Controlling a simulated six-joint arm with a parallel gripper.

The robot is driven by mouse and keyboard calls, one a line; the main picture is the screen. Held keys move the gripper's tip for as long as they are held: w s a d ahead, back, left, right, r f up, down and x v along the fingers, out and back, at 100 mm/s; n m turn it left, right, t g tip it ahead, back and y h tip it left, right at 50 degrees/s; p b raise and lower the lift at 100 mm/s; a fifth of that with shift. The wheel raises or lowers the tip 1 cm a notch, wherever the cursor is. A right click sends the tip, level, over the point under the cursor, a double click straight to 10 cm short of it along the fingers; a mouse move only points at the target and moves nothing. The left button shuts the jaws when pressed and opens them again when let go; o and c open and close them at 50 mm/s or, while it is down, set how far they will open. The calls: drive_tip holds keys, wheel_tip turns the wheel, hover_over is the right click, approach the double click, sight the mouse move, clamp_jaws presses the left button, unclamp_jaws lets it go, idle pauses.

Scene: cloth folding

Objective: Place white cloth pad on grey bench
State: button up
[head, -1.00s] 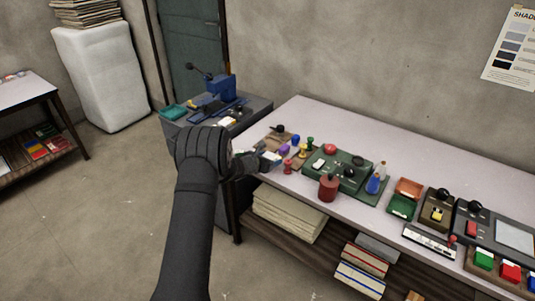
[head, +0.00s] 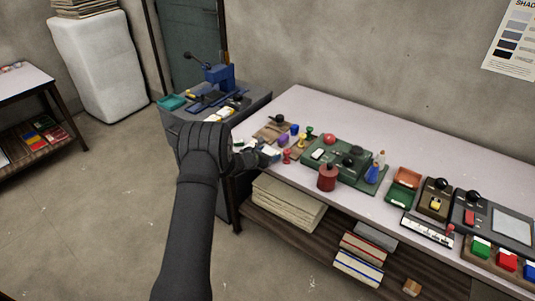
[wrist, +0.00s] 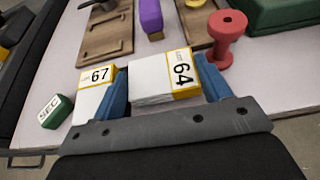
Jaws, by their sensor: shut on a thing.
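A white cloth pad (wrist: 165,80) with a yellow-edged tag reading 64 sits between the blue fingers of my gripper (wrist: 164,88) in the wrist view. The gripper is shut on it. Whether the pad touches the tabletop is unclear. A second white pad (wrist: 90,95), tagged 67, lies just outside the left finger. In the head view my gripper (head: 262,155) is at the left end of the long pale bench (head: 345,118), and my arm partly hides it. A dark grey bench (head: 257,98) with a blue press stands behind, to the left.
A green SEC block (wrist: 56,111) lies left of the pads. A red spool (wrist: 226,40), a purple block (wrist: 151,17) and a brown board (wrist: 106,32) are close beyond the gripper. A green device (head: 340,157) and red jar (head: 327,177) stand to the right. The bench's rear strip is clear.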

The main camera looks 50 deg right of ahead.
drive_tip(key=shift+f, duration=0.5)
drive_tip(key=o, duration=1.1)
drive_tip(key=shift+a+r, duration=0.1)
drive_tip(key=v, duration=1.7)
drive_tip(key=shift+a, duration=0.15)
drive_tip(key=x, duration=1.7)
drive_tip(key=shift+d, duration=0.3)
